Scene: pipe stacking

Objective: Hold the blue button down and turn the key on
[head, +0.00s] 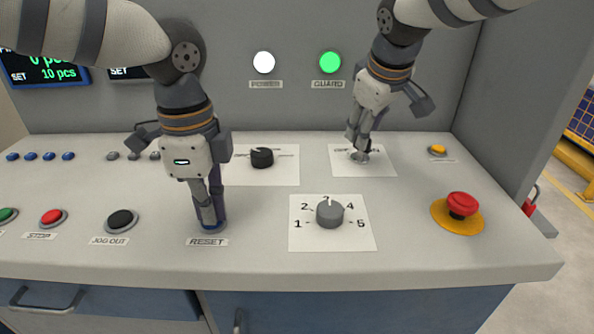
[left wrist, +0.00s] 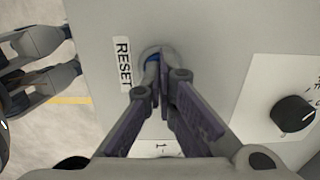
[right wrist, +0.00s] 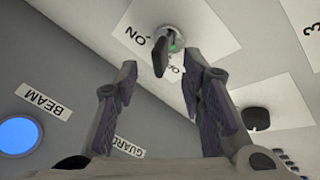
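The blue button (head: 213,226) is above the RESET label on the console. It shows as a blue rim in the left wrist view (left wrist: 152,58), mostly hidden by my fingers. My left gripper (head: 209,218) is shut, its fingertips together on the button; how far the button is down, I cannot tell. The key switch (head: 360,157) is on a white plate at the back right. In the right wrist view the dark key (right wrist: 160,57) stands in its lock between the ON and OFF labels. My right gripper (right wrist: 160,78) is open, its fingertips apart on either side of the key.
A grey numbered knob (head: 330,214) and a black knob (head: 262,157) are between my arms. A red emergency button (head: 462,205) is at the right. The black JOG OUT button (head: 121,220) is left of RESET. The POWER lamp (head: 264,62) is white and the GUARD lamp (head: 330,62) green.

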